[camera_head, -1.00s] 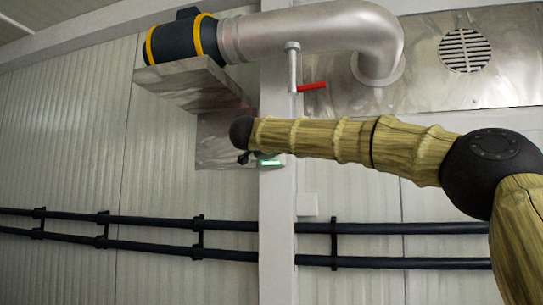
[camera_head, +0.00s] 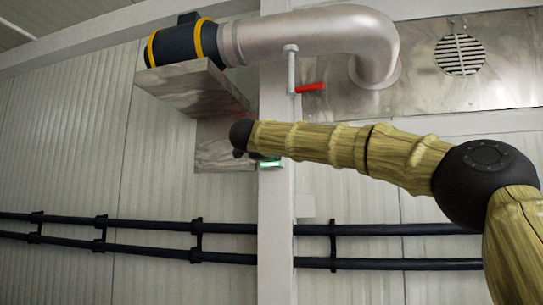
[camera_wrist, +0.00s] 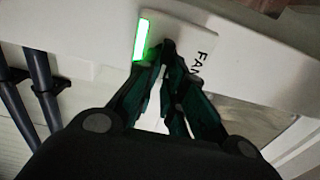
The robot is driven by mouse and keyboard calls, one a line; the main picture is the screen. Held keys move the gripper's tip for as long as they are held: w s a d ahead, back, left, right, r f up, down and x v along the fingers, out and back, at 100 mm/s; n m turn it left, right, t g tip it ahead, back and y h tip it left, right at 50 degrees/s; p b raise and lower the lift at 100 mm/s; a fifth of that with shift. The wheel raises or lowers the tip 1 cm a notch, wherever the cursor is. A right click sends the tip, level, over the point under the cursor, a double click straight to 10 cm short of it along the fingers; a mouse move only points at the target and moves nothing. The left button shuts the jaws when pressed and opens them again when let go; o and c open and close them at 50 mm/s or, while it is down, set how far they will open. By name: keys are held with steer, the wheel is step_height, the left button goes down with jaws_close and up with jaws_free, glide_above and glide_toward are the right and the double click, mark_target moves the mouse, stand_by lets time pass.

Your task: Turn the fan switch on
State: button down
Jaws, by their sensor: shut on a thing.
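The fan switch shows in the wrist view as a white plate (camera_wrist: 197,35) marked FAN, with a lit green strip (camera_wrist: 141,40) beside it. In the head view the green light (camera_head: 269,164) glows on the white post. My gripper (camera_wrist: 168,52) is at the plate, its dark fingers close together just beside the green strip. It is shut on a small part of the switch, which the fingertips mostly hide. In the head view, my dark wrist hides most of the gripper and the switch.
A white post (camera_head: 276,230) carries the switch. Above are the fan duct (camera_head: 310,32), a red-handled lever (camera_head: 310,88) and a metal bracket (camera_head: 190,82). Dark pipes (camera_head: 400,229) run along the wall below. The wall between is clear.

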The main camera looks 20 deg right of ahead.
steer(key=shift+f, duration=0.15)
steer(key=c, duration=1.5)
jaws_free()
steer(key=shift+d, duration=0.1)
steer(key=v, duration=1.2)
steer(key=shift+d, duration=0.1)
